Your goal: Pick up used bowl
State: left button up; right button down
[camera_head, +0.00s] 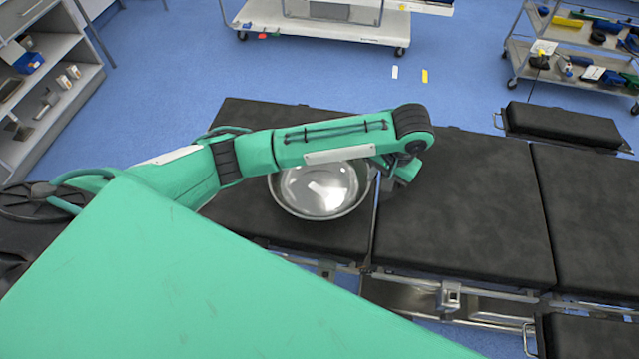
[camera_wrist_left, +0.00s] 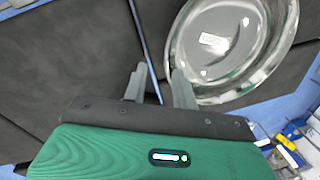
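The used bowl (camera_head: 318,190) is a wide, shiny metal bowl. It stands upright on the black operating table (camera_head: 460,215), and my left arm covers its far edge in the head view. In the left wrist view the bowl (camera_wrist_left: 225,45) is at the upper right. My left gripper (camera_wrist_left: 158,80) has its two grey fingers apart with nothing seen between them. The right-hand finger overlaps the bowl's rim in the picture; I cannot tell whether they touch. In the head view the left gripper (camera_head: 388,180) is mostly hidden by the arm, at the bowl's right side. My right gripper is not in view.
The table has several black pads with narrow gaps between them. The pad right of the bowl is clear. A white cart base (camera_head: 320,25) stands behind, a tool trolley (camera_head: 570,55) at the back right, and a shelf unit (camera_head: 45,85) at the left.

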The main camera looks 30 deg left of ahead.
pick_arm(q)
jog(key=shift+n+y, duration=0.3)
jog(key=p+x, duration=0.1)
jog(key=x, duration=0.3)
jog(key=w+a+p+x, duration=0.1)
jog(key=x, duration=0.3)
jog(key=p+x, duration=0.2)
jog(key=x, duration=0.2)
jog(key=shift+w+a+f, duration=0.15)
jog(key=shift+a, duration=0.1)
jog(key=shift+f, duration=0.3)
jog(key=c, duration=0.6)
grip_shut()
